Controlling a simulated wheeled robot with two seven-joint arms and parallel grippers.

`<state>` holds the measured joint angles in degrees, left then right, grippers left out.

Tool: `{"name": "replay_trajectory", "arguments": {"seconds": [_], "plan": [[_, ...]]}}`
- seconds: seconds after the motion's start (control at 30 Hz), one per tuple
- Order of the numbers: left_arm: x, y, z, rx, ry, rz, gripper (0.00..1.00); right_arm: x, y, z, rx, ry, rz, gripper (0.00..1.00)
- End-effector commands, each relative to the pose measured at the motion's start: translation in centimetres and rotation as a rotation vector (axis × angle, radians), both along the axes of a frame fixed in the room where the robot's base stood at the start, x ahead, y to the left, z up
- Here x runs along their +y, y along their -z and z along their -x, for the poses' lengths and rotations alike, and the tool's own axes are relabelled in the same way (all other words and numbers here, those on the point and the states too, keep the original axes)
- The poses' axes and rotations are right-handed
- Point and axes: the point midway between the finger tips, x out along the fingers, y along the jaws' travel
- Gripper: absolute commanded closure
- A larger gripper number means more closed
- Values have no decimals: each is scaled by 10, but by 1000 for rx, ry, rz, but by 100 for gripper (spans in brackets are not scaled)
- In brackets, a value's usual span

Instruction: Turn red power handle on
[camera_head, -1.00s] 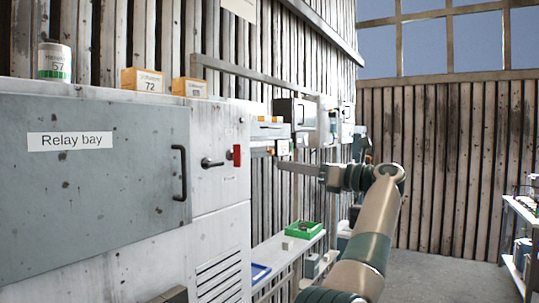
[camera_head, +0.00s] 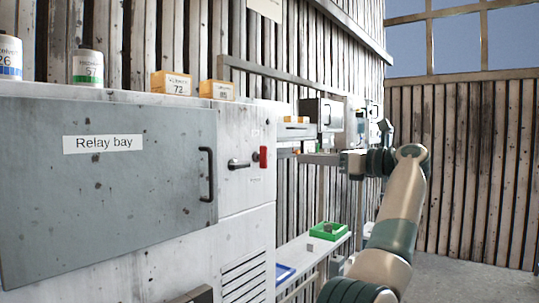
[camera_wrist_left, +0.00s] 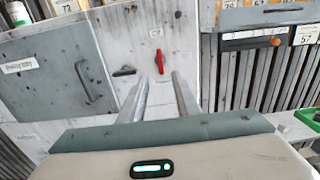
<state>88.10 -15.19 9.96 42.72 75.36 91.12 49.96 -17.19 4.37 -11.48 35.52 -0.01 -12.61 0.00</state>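The red power handle (camera_head: 263,157) is on the pale cabinet front, to the right of a dark lever (camera_head: 239,164). It hangs roughly upright and tilts slightly in the left wrist view (camera_wrist_left: 161,62). My left gripper (camera_head: 303,158) is to the right of the handle in the head view, apart from it. In the left wrist view my left gripper (camera_wrist_left: 160,82) is open, with two long parallel fingers pointing at the panel. The handle shows between and just beyond the fingertips, with nothing held. My right gripper is in neither view.
The grey Relay bay door (camera_head: 110,185) with a dark pull handle (camera_head: 206,175) is left of the red handle. Tins and orange boxes (camera_head: 171,84) stand on the cabinet top. A shelf with a green bin (camera_head: 328,232) is below right. Open floor lies at the right.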

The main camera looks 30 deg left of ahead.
Motion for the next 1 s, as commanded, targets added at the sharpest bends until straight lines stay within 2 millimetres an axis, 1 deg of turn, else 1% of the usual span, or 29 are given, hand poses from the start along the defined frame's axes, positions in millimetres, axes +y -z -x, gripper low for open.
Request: {"name": "replay_trajectory", "arguments": {"seconds": [0.03,0.2,0.6,0.7,0.8,1.0], "plan": [[9,-2,0,0,-4,0,70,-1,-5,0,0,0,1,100],[40,-3,-3,1,-4,0,70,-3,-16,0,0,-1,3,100],[110,-4,-8,1,-3,-1,70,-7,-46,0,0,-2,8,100],[123,-3,-9,2,-2,-1,70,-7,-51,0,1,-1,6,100],[133,-2,-10,1,-2,0,70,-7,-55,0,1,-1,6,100],[142,0,-11,0,0,-1,70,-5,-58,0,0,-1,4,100]]}}
